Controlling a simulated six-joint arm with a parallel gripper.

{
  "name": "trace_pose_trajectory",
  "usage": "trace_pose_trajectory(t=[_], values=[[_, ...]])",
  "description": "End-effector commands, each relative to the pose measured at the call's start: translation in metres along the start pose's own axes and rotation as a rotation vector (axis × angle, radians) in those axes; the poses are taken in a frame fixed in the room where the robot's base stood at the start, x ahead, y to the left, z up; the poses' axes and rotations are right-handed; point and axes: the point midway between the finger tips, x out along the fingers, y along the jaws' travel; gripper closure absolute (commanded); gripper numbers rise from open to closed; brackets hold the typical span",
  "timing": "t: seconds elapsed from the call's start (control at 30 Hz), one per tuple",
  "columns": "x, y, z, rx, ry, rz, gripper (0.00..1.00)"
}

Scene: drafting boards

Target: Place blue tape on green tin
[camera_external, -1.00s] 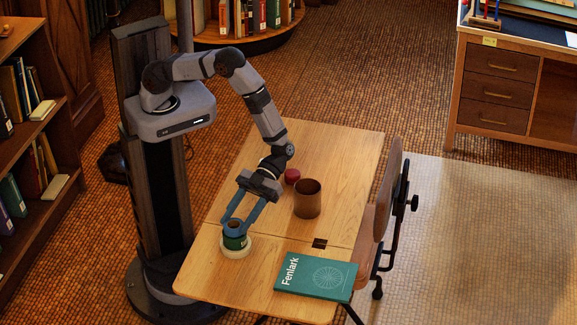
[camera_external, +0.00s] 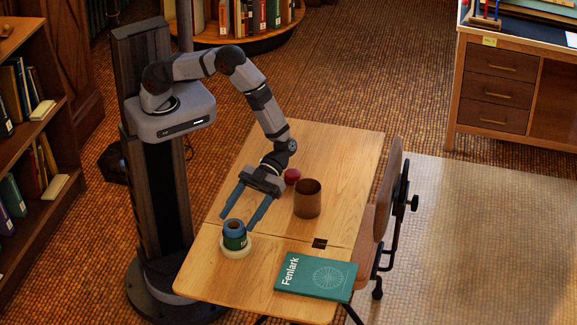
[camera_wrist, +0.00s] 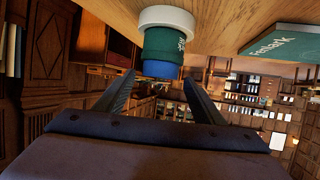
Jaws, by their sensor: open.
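The blue tape (camera_external: 233,226) sits on top of the green tin (camera_external: 234,243). The tin stands upright in or on a cream ring (camera_external: 237,253) on the wooden table. In the wrist view the blue tape (camera_wrist: 161,69), the green tin (camera_wrist: 163,46) and the cream ring (camera_wrist: 166,16) line up as one stack. My gripper (camera_external: 237,219) is open and empty, with its blue fingers spread just behind the stack. In the wrist view, my gripper (camera_wrist: 159,79) has a fingertip to each side of the tape, apart from it.
A brown cup (camera_external: 308,199) and a dark red round object (camera_external: 292,176) stand behind, to the right of my gripper. A teal book (camera_external: 316,276) lies at the table's front right. A chair (camera_external: 382,215) stands at the right edge.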

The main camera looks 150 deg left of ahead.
Motion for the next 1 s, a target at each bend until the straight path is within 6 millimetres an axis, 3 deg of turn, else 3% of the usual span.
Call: trace_pose_trajectory(t=[0.5, 0.7, 1.0], values=[[-0.086, 0.0, 0.001, 0.001, -0.001, -0.002, 0.37], [-0.102, 0.0, 0.001, 0.001, 0.0, 0.0, 0.37], [-0.105, -0.001, -0.001, 0.001, -0.001, -0.002, 0.37]])
